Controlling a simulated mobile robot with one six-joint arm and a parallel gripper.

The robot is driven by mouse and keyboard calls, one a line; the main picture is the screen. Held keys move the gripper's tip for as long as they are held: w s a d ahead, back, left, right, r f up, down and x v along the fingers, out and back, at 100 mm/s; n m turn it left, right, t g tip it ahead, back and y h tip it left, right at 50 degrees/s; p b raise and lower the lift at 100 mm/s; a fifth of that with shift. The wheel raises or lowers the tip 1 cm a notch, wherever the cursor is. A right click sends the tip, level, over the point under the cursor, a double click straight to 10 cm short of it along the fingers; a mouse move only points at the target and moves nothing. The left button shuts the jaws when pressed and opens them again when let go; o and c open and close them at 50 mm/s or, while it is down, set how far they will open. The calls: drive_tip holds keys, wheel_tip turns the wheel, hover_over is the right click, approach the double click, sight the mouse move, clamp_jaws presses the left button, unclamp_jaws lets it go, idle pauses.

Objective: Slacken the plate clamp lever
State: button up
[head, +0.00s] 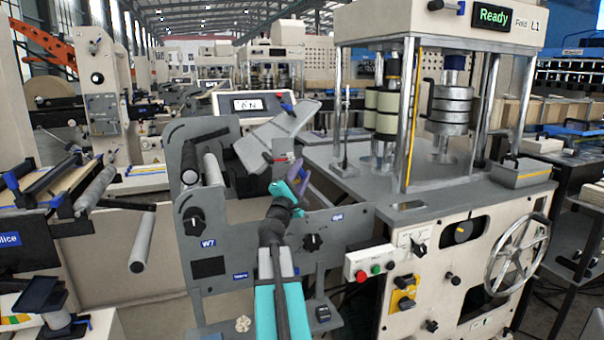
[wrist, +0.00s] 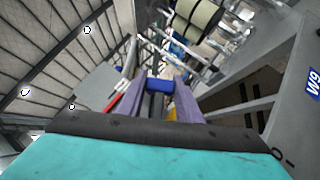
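My gripper (head: 299,172) has purple fingers on a teal and dark wrist. In the head view it is raised in front of the tilted grey plate (head: 272,135), near a small red-marked part (head: 281,158). In the wrist view the two fingers (wrist: 160,88) stand apart, with a blue block (wrist: 159,85) spanning the gap near their tips. I cannot tell whether they grip this block or it is only between or behind them. A red and white rod (wrist: 122,88) lies left of the fingers. I cannot tell which part is the plate clamp lever.
A grey side panel marked W7 (head: 208,262) with black knobs stands below and left of my gripper. A button box (head: 370,265) and a large handwheel (head: 517,255) are at right. A press with steel columns (head: 410,115) rises behind. Room around my gripper is tight.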

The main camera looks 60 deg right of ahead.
drive_tip(key=o, duration=0.4)
drive_tip(key=shift+s, duration=0.25)
drive_tip(key=shift+w, duration=0.15)
drive_tip(key=shift+a, duration=0.1)
drive_tip(key=b+v, duration=0.8)
drive_tip(key=v, duration=0.3)
drive_tip(key=shift+f, duration=0.1)
idle(0.3)
drive_tip(key=b, duration=0.3)
drive_tip(key=shift+a+f, duration=0.2)
drive_tip(key=shift+a, duration=0.15)
drive_tip(key=b, duration=0.2)
drive_tip(key=a+b, duration=0.1)
drive_tip(key=shift+s+f+b, duration=0.2)
drive_tip(key=shift+s+b, duration=0.05)
drive_tip(key=shift+b, duration=0.15)
